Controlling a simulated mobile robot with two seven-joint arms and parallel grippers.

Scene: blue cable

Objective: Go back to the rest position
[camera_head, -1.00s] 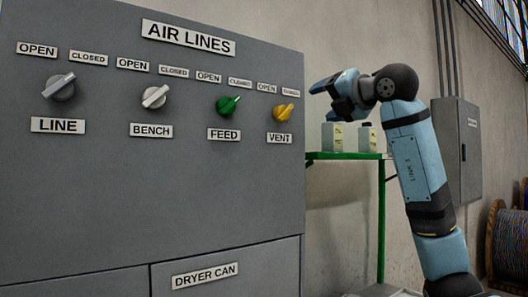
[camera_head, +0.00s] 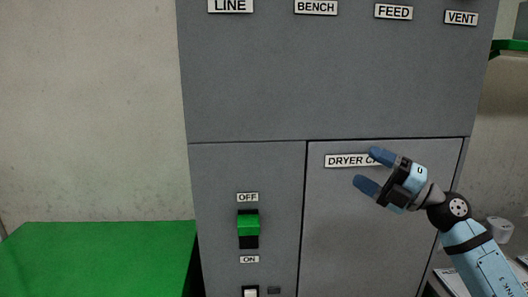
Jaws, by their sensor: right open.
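My right gripper (camera_head: 368,168) is in front of the dryer can door (camera_head: 340,225) of the grey cabinet, in the lower right of the head view. Its two blue fingers are spread apart with nothing between them, and the upper finger covers the end of the DRYER CAN label (camera_head: 345,161). I cannot tell whether it touches the door. My right arm comes in from the lower right corner. My left gripper is not in view.
The grey cabinet (camera_head: 330,85) fills the middle. A green switch (camera_head: 248,225) sits at its lower left, between OFF and ON labels. A green table top (camera_head: 95,262) stands at the left. A green shelf edge (camera_head: 510,46) shows at the upper right. Bare wall is at the left.

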